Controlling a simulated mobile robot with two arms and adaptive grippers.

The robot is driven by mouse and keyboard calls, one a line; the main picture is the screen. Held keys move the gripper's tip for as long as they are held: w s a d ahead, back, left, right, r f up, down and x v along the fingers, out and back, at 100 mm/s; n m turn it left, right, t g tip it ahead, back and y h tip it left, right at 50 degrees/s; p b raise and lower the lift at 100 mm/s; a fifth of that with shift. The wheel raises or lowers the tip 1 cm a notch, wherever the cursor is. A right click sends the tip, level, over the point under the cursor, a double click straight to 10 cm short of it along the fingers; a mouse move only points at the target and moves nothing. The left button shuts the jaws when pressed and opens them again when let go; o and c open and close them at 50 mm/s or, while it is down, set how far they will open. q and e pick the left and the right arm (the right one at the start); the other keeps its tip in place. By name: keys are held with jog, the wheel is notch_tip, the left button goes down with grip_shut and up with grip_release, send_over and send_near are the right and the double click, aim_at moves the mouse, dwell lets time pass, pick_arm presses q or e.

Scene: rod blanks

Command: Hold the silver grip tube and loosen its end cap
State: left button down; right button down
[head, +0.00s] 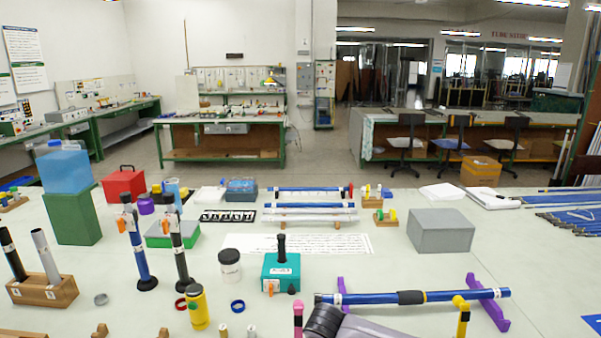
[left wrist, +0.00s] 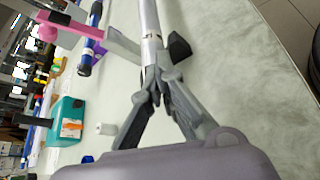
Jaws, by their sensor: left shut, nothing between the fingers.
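A silver tube (left wrist: 148,18) runs down from the top edge of the left wrist view, with a thin ring round it. Its lower end is hidden at my left gripper (left wrist: 156,76). The left fingers are shut with nothing held between them. Their tips are at the tube in the picture; I cannot tell whether they touch it. I cannot make out an end cap. A pink holder (left wrist: 118,45) reaches towards the tube. A pink post (head: 297,318) shows at the bottom of the head view, where my grey arm (head: 365,328) covers the space beside it. My right gripper is not in view.
A blue rod (head: 372,298) lies across purple stands (head: 488,305) just beyond my arm. A teal box (head: 290,268), a yellow bottle (head: 198,308) and a white jar (head: 230,268) stand left of it. A grey box (head: 440,230) is at the right. The table's right-hand middle is clear.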

pick_arm(q)
jog(key=shift+w+r, duration=0.3)
jog(key=shift+w, duration=0.15)
jog(key=shift+w+r, duration=0.1)
jog(key=shift+w, duration=0.15)
jog(key=shift+w, duration=0.1)
jog(key=shift+r, duration=0.15)
dwell(0.3)
jog(key=shift+r, duration=0.25)
jog(key=shift+a, duration=3.05)
